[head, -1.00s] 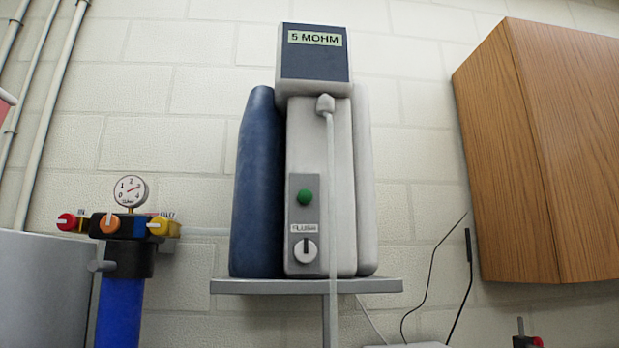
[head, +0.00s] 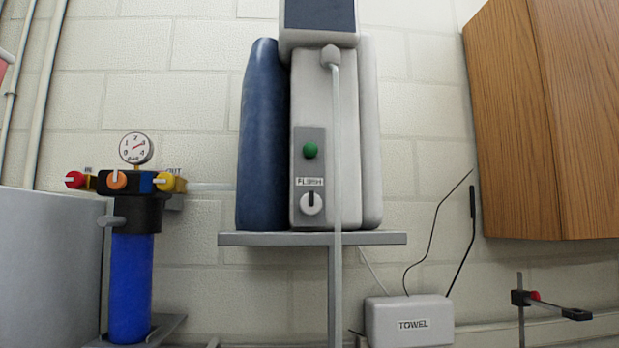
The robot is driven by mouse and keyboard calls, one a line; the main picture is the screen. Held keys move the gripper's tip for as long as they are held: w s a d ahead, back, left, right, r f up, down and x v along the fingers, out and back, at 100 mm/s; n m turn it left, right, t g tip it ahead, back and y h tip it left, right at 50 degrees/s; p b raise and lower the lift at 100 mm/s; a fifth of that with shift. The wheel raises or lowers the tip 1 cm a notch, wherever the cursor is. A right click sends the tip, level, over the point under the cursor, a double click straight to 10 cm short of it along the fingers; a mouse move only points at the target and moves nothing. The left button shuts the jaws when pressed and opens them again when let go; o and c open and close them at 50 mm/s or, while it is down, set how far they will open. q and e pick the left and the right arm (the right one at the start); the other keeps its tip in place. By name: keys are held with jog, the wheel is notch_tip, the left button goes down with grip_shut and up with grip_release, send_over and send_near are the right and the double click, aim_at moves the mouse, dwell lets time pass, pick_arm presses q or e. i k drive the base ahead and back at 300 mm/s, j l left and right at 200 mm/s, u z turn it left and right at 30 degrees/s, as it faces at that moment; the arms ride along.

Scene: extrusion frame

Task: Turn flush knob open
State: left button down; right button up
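The flush knob (head: 312,203) is a round white dial with a pointer standing about upright. It sits under a "FLUSH" label (head: 309,182) on a grey panel, below a green button (head: 310,150). The panel is on the front of a white wall unit (head: 358,140) that stands on a grey shelf (head: 270,239). A pale vertical tube (head: 337,270) runs down just right of the knob. Neither of my grippers shows in the head view.
At left stand a blue filter (head: 131,285) with a gauge (head: 137,148) and coloured knobs, and a grey tank (head: 45,270). A blue cylinder (head: 257,150) is beside the unit.

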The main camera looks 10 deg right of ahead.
aim_at(311, 204)
jog(key=j, duration=0.45)
jog(key=k+j+z, duration=0.1)
jog(key=j, duration=0.35)
jog(key=k+j, duration=0.1)
jog(key=j, duration=0.35)
jog(key=k+j, duration=0.1)
jog(key=j, duration=0.35)
jog(key=z, duration=0.05)
